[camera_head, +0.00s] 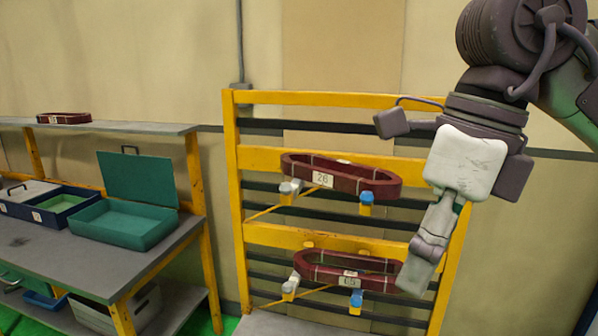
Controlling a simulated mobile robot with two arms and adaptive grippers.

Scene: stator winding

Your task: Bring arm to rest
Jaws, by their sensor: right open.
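My right gripper (425,255) hangs down from the arm at the upper right, in front of the right side of the yellow rack. It is empty, and its fingers overlap the right end of the lower coil in the picture; I cannot tell the depth gap. The upper red coil (372,180), labelled 26, rests on pegs of the rack. The lower red coil (330,275) rests on pegs below it. My left gripper does not show.
The yellow rack (232,200) stands against the wall. At left, a workbench (60,255) holds an open teal box (120,226) and blue bins (40,208). Another red coil (63,118) lies on its upper shelf (150,127). The wall area at far right is clear.

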